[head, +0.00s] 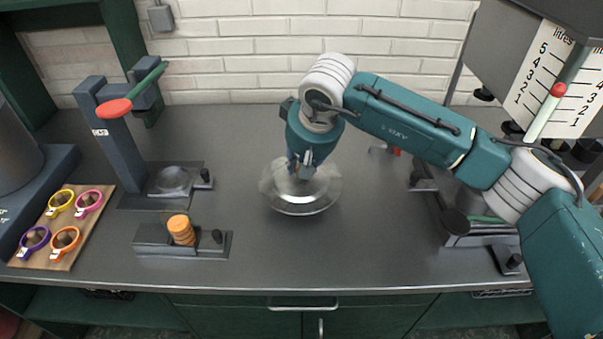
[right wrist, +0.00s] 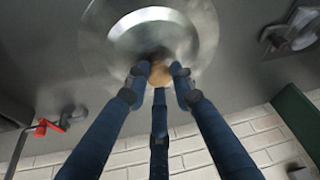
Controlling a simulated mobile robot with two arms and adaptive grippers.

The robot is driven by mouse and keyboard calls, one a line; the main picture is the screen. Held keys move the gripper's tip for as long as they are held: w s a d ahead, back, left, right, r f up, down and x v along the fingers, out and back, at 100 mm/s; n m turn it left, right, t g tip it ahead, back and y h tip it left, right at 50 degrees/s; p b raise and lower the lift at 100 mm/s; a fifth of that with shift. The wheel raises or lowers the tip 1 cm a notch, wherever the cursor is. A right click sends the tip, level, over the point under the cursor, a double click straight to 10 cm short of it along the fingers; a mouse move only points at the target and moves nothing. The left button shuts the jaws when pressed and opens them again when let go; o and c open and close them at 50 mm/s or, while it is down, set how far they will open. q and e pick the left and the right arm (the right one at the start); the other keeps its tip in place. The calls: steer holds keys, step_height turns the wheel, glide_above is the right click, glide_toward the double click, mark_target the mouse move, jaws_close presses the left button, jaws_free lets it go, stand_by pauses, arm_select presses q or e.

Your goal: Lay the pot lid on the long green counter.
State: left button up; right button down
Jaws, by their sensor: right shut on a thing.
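The pot lid (head: 322,194) is a round, shiny, metallic or glassy disc with a small tan knob. My right gripper (head: 304,171) is above it, pointing down, with its fingers shut on the knob. The right wrist view shows the fingertips (right wrist: 158,74) around the knob and the lid (right wrist: 120,45) beyond them. The lid is over the middle of the long counter (head: 385,235), which has a dark grey top and green front. I cannot tell whether the lid's rim touches the top. My left gripper is not in view.
A lever press with a red knob (head: 114,108) stands at the left. In front of it, orange discs (head: 181,230) sit on a base. A wooden board (head: 78,230) holds several coloured rings. Equipment stands at the right. The counter's front middle is clear.

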step_height(320, 180, down, 3)
steer(key=shift+r, duration=0.15)
steer(key=shift+f+p, duration=0.3)
steer(key=shift+f, duration=0.15)
steer(key=c, duration=1.5)
jaws_free()
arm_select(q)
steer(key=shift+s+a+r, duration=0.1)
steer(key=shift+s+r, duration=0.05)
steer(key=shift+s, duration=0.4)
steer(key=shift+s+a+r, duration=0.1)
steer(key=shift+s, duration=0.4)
arm_select(e)
steer(key=shift+s, duration=0.1)
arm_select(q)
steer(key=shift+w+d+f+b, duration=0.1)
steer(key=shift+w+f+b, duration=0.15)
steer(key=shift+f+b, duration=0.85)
arm_select(e)
steer(key=shift+v, duration=6)
